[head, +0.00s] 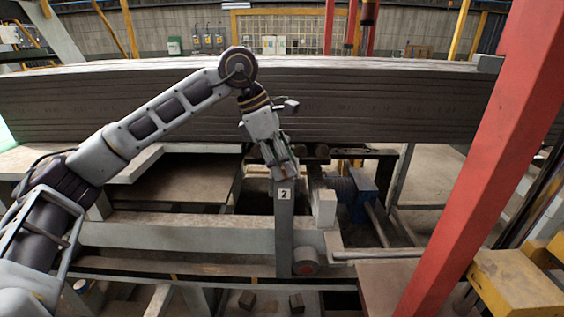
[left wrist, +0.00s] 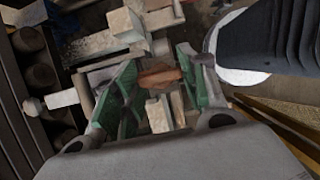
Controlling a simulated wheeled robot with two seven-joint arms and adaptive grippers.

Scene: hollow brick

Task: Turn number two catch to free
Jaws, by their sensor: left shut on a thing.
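A grey upright post (head: 284,240) bears a white plate marked 2 (head: 285,194). My left gripper (head: 281,172) reaches down from above to the top of this post, just over the plate. In the left wrist view its green-padded fingers (left wrist: 158,82) stand on both sides of a small worn brown-orange piece, the number two catch (left wrist: 160,76). The gripper is shut on it. In the head view the fingers mostly hide the catch, so I cannot tell its exact turn. My right gripper is not in view.
A long stack of dark boards (head: 400,105) runs across behind the gripper. A red column (head: 470,150) slants through the right side. A blue motor-like part (head: 358,193) and a white block (head: 324,207) stand right of the post. A pale beam (head: 180,236) lies left.

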